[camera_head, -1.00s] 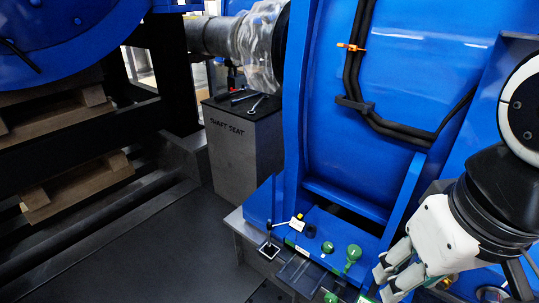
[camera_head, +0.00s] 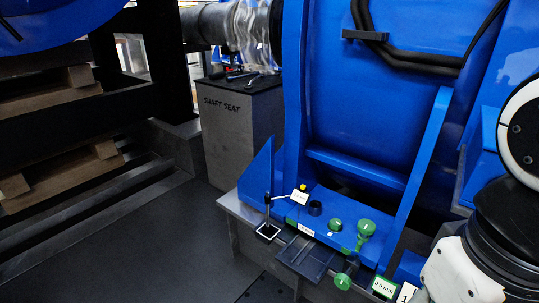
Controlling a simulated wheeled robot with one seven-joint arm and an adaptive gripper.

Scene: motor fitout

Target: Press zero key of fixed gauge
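A small gauge with a white face (camera_head: 299,197) and a yellow top (camera_head: 303,187) sits on an arm from a black stand (camera_head: 267,215) at the left end of the blue ledge. A display reading "0.0 mm" (camera_head: 384,287) stands at the bottom edge, with a white card marked "1" (camera_head: 406,293) beside it. I cannot tell which of these is the fixed gauge, and no zero key can be made out.
Green knobs (camera_head: 366,229) and a dark ring (camera_head: 315,208) sit on the blue ledge. A dark tray (camera_head: 304,257) lies in front. A grey block marked "SHAFT SEAT" (camera_head: 229,136) stands behind. Wooden beams (camera_head: 53,108) are at left. The dark floor (camera_head: 140,245) is clear.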

